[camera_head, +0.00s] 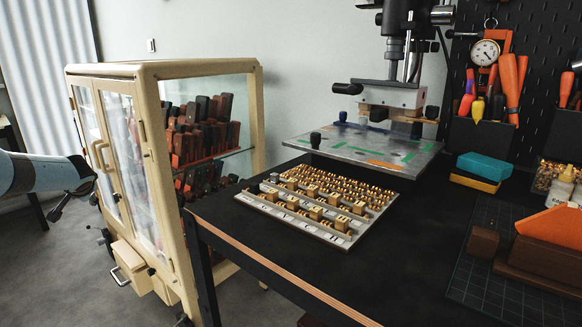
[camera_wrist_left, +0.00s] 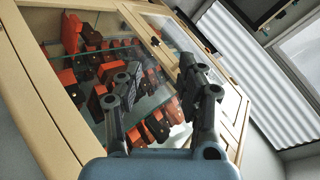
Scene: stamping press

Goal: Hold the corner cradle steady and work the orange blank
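The orange blank (camera_head: 552,236) is a flat orange sheet or piece at the far right of the head view. It rests on or in a brown block, which looks like the corner cradle (camera_head: 540,264), on a dark gridded mat. The right side of both is cut off by the picture edge. My left gripper (camera_head: 74,198) is at the far left, beside the cabinet doors and far from the cradle. In the left wrist view the left gripper (camera_wrist_left: 157,75) has its fingers apart with nothing between them. My right gripper is not in view.
A cream glass cabinet (camera_head: 160,70) holding brown and orange pieces stands between my left gripper and the black table (camera_head: 300,240). A tray of brass stamps (camera_head: 290,236), the press (camera_head: 392,95) and a teal box (camera_head: 484,165) are on the table. The front middle is clear.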

